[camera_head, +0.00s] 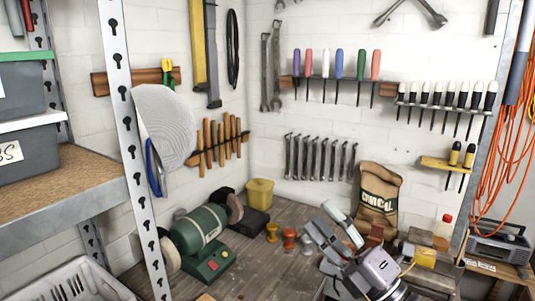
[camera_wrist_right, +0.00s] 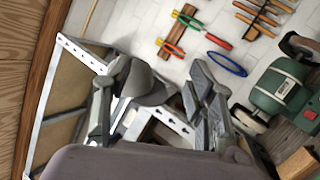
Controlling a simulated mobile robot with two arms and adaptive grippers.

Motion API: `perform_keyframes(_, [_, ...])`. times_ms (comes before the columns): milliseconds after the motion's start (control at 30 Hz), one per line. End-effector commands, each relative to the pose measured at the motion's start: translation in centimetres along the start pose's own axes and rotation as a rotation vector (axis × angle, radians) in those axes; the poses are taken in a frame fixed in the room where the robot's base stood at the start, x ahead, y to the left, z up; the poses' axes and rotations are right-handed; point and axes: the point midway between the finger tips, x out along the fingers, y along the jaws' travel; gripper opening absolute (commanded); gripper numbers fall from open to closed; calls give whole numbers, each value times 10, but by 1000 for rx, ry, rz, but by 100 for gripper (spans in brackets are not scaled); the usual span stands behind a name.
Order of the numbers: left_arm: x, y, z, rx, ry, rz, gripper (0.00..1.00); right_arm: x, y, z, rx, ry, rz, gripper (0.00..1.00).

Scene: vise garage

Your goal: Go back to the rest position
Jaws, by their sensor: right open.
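My right gripper (camera_head: 328,222) is at the lower right of the head view, over the wooden workbench (camera_head: 262,268). Its fingers are apart and nothing shows between them. The right wrist view also shows the gripper (camera_wrist_right: 168,84), with one grey finger on each side and a clear gap. In the head view, the gripper and wrist hide part of the bench's right side. My left gripper is in neither view.
A green bench grinder (camera_head: 202,232) stands on the bench left of my right gripper. A brown paper sack (camera_head: 378,195) and small bottles stand close behind it. A metal shelf post (camera_head: 135,150) rises at the left. Tools hang on the white brick wall.

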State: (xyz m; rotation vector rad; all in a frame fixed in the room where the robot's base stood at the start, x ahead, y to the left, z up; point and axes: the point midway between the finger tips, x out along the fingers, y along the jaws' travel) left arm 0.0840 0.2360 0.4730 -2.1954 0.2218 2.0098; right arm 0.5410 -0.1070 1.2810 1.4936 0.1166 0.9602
Motion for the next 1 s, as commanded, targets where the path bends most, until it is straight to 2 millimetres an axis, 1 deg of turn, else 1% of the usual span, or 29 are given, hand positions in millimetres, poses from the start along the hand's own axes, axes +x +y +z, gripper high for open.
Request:
perform_keyframes(33, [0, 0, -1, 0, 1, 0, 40, -15, -14, 13, 128, -137, -25, 51])
perform_keyframes(67, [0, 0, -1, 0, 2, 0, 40, -24, -22, 22, 197, -219, -44, 51])
perform_keyframes(100, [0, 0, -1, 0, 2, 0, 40, -40, -36, 33, 291, -330, -74, 51])
perform_keyframes(167, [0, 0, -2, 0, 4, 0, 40, -68, -60, 45, 429, -495, -127, 51])
perform_keyframes(200, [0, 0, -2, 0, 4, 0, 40, -90, -78, 49, 521, -605, -169, 51])
perform_keyframes(267, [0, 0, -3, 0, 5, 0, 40, -127, -105, 50, 652, -768, -242, 51])
perform_keyframes(300, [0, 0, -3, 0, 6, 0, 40, -152, -122, 46, 732, -869, -292, 51])
perform_keyframes(333, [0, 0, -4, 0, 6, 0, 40, -172, -135, 42, 789, -942, -332, 51])
perform_keyframes(367, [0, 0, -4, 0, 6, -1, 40, -191, -146, 36, 842, -1013, -372, 51])
perform_keyframes(400, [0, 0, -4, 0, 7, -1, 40, -216, -159, 25, 911, -1103, -427, 51])
perform_keyframes(467, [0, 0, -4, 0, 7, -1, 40, -252, -175, 6, 1000, -1228, -510, 51])
perform_keyframes(500, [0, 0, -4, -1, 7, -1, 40, -273, -182, -7, 1051, -1300, -561, 51])
perform_keyframes(600, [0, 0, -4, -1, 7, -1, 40, -317, -194, -40, 1152, -1448, -678, 51])
perform_keyframes(700, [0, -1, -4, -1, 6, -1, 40, -351, -197, -70, 1226, -1565, -779, 51])
perform_keyframes(800, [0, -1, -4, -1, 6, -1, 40, -378, -196, -98, 1286, -1658, -869, 51])
perform_keyframes(1000, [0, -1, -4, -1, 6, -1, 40, -423, -184, -150, 1377, -1822, -1045, 51])
